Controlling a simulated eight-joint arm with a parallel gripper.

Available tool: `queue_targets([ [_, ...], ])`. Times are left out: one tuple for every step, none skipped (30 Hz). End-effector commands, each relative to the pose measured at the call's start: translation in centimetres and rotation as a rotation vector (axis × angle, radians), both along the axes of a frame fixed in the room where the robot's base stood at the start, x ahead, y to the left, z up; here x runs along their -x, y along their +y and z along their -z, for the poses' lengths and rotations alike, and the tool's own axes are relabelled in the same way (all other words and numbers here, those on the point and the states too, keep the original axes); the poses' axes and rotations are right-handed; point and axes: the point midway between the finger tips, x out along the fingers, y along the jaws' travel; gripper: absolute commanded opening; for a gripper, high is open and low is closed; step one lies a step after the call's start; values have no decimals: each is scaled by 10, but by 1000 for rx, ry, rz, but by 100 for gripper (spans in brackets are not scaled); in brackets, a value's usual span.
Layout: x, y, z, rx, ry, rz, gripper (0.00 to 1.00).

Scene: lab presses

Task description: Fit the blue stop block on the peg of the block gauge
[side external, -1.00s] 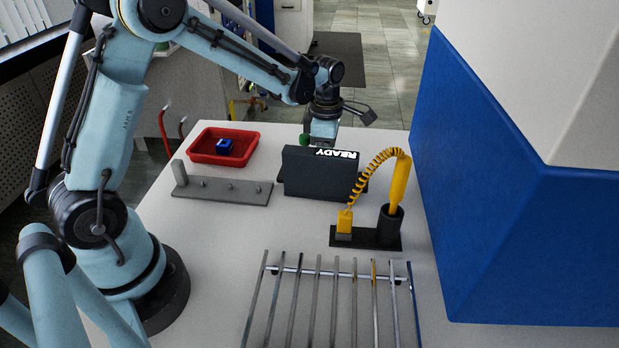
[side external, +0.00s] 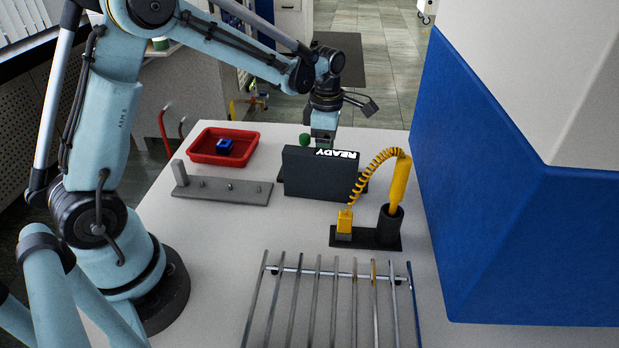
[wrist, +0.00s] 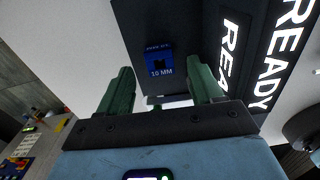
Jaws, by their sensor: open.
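A blue block (side external: 224,146) lies in the red tray (side external: 207,158) in the side view. The block gauge (side external: 222,190) is a grey bar with a tall post at its left end and several short pegs; no block shows on them. My gripper (wrist: 160,84) is open and empty, its green fingers spread. In the side view my wrist is behind the dark READY panel (side external: 320,175), which hides the fingertips. In the wrist view a blue square piece marked 10 MM (wrist: 159,62) shows on a dark surface beyond the fingers, in line with the gap between them.
A yellow tool with a coiled cord (side external: 399,180) stands in a black holder right of the panel. A metal rod rack (side external: 335,272) lies in front. A big blue and white machine (side external: 520,230) fills the right.

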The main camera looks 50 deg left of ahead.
Motion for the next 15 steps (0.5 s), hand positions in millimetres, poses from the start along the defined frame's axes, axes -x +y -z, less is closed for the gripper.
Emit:
queue_targets([
  [0,0,-10,0,0,0,66],
  [0,0,-16,0,0,0,66],
  [0,0,-24,0,0,0,66],
  [1,0,-30,0,0,0,66],
  [0,0,-36,0,0,0,66],
  [0,0,-43,0,0,0,66],
  [1,0,-49,0,0,0,66],
  [0,0,-54,0,0,0,66],
  [0,0,-61,0,0,0,66],
  [0,0,-66,0,0,0,66],
  [0,0,-70,0,0,0,66],
  [0,0,-76,0,0,0,66],
  [0,0,-79,0,0,0,66],
  [0,0,-82,0,0,0,66],
  [0,0,-86,0,0,0,66],
])
